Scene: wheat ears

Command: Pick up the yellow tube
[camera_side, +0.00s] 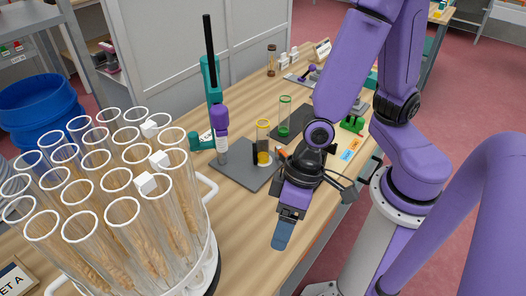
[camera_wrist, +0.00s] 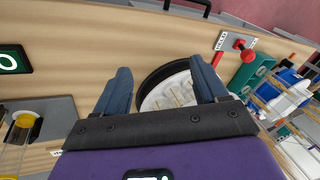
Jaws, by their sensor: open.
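The yellow tube (camera_side: 263,142) is a clear tube with a yellow rim and yellow at its base. It stands upright on a dark grey plate (camera_side: 232,173) on the bench. In the wrist view the yellow-rimmed tube (camera_wrist: 17,140) shows at the lower left edge, partly cut off. My gripper (camera_side: 281,236) is in front of and to the right of the tube, apart from it. In the wrist view its blue fingers (camera_wrist: 163,82) are spread with no tube between them.
A green-rimmed tube (camera_side: 284,115) stands behind on another dark plate. A teal stand (camera_side: 210,85) with a purple part rises left of the yellow tube. A large rack of clear tubes with wheat ears (camera_side: 110,215) fills the left foreground. Bare wood lies around the gripper.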

